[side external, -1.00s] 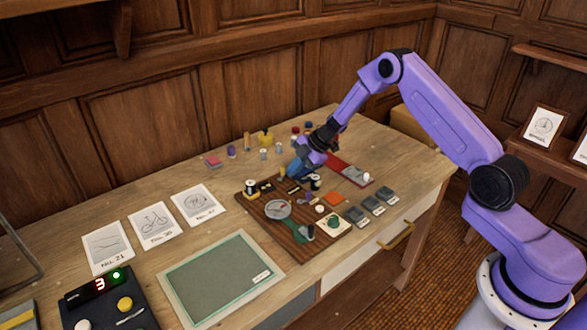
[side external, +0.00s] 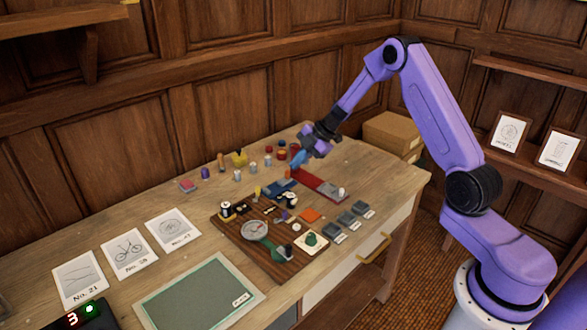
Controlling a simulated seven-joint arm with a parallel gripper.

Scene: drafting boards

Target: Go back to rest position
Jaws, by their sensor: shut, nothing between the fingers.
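My gripper (side external: 300,158) hangs at the end of my purple arm, above the far part of the wooden workbench (side external: 120,222). The board carries a round grey dial (side external: 255,230), spools and several small parts.
Three picture cards, one with a bicycle (side external: 129,253), lie at left near a green mat (side external: 200,296). A cardboard box (side external: 391,133) stands behind my arm.

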